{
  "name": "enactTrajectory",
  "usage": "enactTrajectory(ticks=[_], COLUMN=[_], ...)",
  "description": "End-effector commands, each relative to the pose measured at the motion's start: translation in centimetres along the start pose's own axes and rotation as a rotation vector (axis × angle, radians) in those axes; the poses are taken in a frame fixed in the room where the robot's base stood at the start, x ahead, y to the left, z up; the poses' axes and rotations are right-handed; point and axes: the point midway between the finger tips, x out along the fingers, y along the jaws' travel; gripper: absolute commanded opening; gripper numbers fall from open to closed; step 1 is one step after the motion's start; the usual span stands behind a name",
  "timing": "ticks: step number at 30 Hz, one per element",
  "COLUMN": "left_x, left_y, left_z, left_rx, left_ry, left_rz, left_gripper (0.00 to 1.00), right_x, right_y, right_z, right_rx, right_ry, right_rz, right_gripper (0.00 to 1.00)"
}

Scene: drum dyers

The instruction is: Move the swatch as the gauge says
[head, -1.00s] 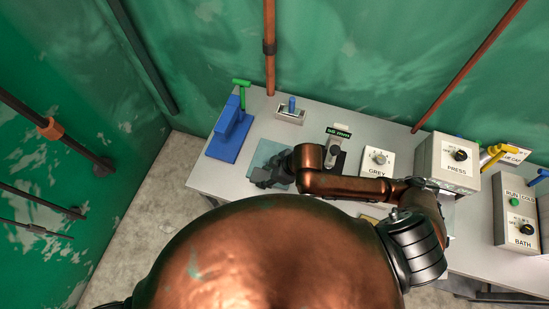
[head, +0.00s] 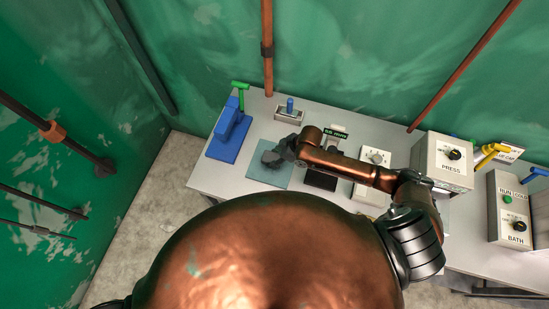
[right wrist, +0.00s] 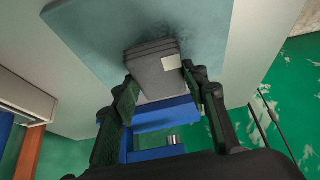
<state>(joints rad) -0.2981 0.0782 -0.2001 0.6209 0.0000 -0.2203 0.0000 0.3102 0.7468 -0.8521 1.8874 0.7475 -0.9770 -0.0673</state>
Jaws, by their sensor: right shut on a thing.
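The swatch (right wrist: 155,65) is a grey folded cloth in several layers with a pale label. In the right wrist view it sits between the fingers of my right gripper (right wrist: 160,78), which is shut on it, over a blue-grey mat (right wrist: 85,25). I cannot tell whether it touches the mat. In the head view my right gripper (head: 272,157) is over the back part of the mat (head: 263,176), and the swatch is hard to make out. The gauge (head: 335,133) has a small green display that seems to read 55 mm, with a dark plate below. My left gripper is not in view.
A blue stand (head: 229,137) with a green handle is left of the mat. A small tray with a blue peg (head: 290,106) is behind. The dial box (head: 375,157), PRESS box (head: 441,162) and BATH box (head: 508,210) stand to the right. The table's front-left is clear.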

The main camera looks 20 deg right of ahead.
Motion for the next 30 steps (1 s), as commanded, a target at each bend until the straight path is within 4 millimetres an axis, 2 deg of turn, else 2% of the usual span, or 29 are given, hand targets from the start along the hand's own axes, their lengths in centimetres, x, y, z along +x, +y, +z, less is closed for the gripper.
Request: enactTrajectory(ticks=[4, 15, 16, 23, 30], left_x=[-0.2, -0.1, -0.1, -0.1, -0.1], left_y=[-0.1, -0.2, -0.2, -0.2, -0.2], left_z=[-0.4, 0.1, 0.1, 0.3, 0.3], left_rx=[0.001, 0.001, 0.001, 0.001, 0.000], left_ry=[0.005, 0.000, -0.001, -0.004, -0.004], left_rz=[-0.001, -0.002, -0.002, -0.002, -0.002], left_gripper=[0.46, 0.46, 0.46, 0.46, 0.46], right_x=[1.3, 1.6, 1.6, 1.6, 1.5], right_y=[-0.1, -0.1, -0.1, -0.1, -0.1], right_z=[0.8, 1.0, 0.9, 0.9, 0.9], right_rx=[0.001, 0.000, -0.001, -0.001, -0.001], right_ry=[0.000, 0.000, 0.000, 0.000, 0.000], right_rz=[-0.001, 0.000, 0.000, 0.000, 0.000], right_gripper=[0.15, 0.15, 0.43, 0.59, 0.59])
